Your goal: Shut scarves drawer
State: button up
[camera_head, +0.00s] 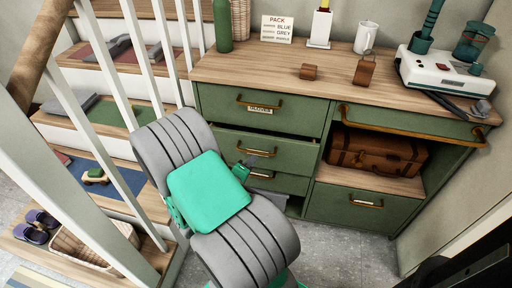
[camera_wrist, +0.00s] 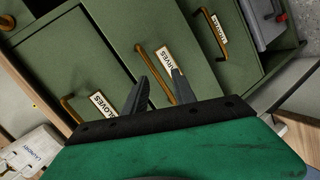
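The scarves drawer (camera_head: 285,153) is the middle drawer in the left column of the green cabinet. A dark gap along its top edge shows it stands a little out. In the wrist view its partly hidden label (camera_wrist: 168,62) ends in "ARVES", beside a brass handle (camera_wrist: 151,66). Contact cannot be told.
A long brass rail (camera_head: 410,124) and a brown suitcase (camera_head: 380,152) are at right. The worktop (camera_head: 275,66) carries several items. A stair railing (camera_head: 145,60) stands close at left. Grey floor (camera_head: 350,255) is clear in front.

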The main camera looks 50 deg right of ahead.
aim_at(257, 152)
jog(key=d+n+t, duration=0.1)
jog(key=d, duration=0.1)
jog(key=w+d+f+n+t, duration=0.1)
jog(key=d+n, duration=0.1)
jog(key=d, duration=0.1)
jog(key=w+d+n+h, duration=0.1)
jog(key=d+n, duration=0.1)
jog(key=shift+w+d+f+t, duration=0.2)
jog(key=shift+d+f+t, duration=0.05)
jog(key=shift+f+t, duration=0.15)
jog(key=shift+c, duration=0.3)
grip_shut()
dwell(0.8)
